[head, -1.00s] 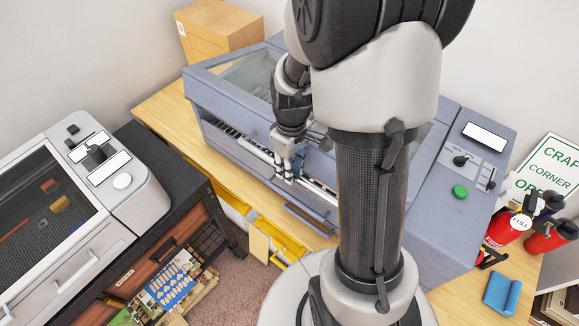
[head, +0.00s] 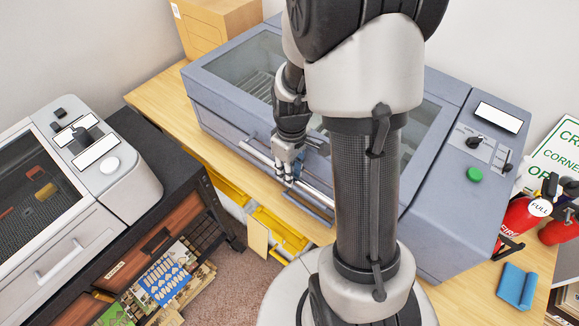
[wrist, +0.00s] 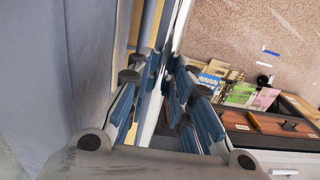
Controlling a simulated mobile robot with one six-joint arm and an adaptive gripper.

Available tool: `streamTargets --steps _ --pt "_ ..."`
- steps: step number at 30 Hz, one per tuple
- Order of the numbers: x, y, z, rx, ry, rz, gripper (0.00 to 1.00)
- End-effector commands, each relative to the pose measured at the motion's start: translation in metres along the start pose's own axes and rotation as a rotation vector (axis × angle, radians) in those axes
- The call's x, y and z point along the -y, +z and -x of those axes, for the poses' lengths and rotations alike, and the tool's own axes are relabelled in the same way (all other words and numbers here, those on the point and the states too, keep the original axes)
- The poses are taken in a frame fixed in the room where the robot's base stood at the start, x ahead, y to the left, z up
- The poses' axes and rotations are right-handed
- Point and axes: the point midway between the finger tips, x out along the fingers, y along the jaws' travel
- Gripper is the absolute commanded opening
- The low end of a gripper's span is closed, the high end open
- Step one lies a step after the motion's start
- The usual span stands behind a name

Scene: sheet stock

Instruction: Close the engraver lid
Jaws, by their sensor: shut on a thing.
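The engraver (head: 440,225) is a blue-grey machine on a wooden table, with a control panel at its right. Its lid (head: 212,93) has a large glass window and lies down on the body, with no gap visible along the front edge that shows. My gripper (head: 289,172) is at the lid's front, shut on the silver lid handle (head: 316,194). In the wrist view my gripper (wrist: 160,78) has its blue-padded fingers on either side of the handle bar (wrist: 153,112). My arm hides the lid's middle and part of its right side.
Another machine (head: 120,190) stands on a dark bench at left. A cardboard box (head: 215,28) is behind the engraver. Red extinguishers (head: 519,217) and a blue cloth roll (head: 517,286) are at right. Yellow drawers (head: 282,232) sit below the table front.

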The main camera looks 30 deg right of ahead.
Motion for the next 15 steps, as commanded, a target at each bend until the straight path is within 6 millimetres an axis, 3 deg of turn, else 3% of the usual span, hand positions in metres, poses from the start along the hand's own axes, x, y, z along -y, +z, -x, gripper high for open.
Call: streamTargets --steps 2,6,7,15 --pt "0.0018 0.0015 -0.0176 0.006 -0.008 -0.001 0.00" --pt "0.0026 0.0015 -0.0105 0.006 -0.008 -0.001 0.00" --pt "0.0027 0.0015 -0.0104 0.006 -0.008 -0.001 0.21" --pt "0.0020 0.0013 -0.0100 0.005 -0.007 -0.001 0.39"
